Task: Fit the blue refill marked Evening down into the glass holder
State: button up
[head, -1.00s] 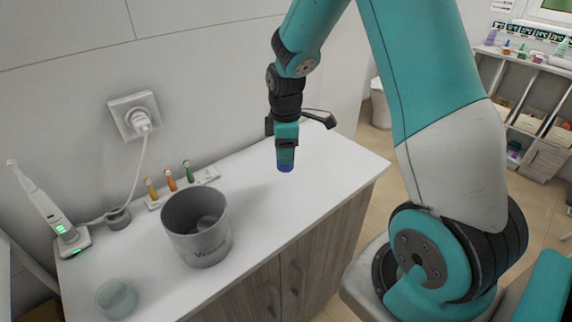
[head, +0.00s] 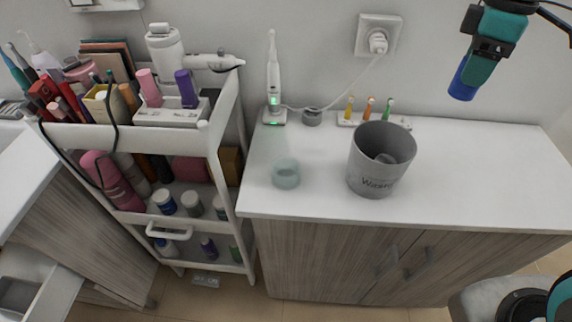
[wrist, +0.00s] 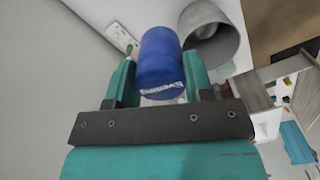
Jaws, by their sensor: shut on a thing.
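The blue refill (wrist: 162,60) is a short cylinder with a pale label band; the lettering is too small to read surely. My gripper (head: 468,84) is shut on it and holds it in the air, above the right part of the white counter. In the wrist view the refill sits between my two teal fingers (wrist: 158,82). In the head view its blue end (head: 462,88) points down and a little left. The glass holder (head: 286,174) is a small pale green round cup on the counter's left part, well away from my gripper.
A grey waste bin (head: 381,166) stands between the holder and my gripper. Behind it are several coloured brush heads (head: 368,110) on a stand, and a white electric toothbrush (head: 273,85). A loaded cart (head: 225,150) stands left. The counter's right part is clear.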

aim_at(285, 170)
jog(key=u, duration=2.3)
jog(key=k, duration=0.7)
jog(key=z, duration=1)
jog(key=i, duration=0.5)
jog(key=u, duration=0.05)
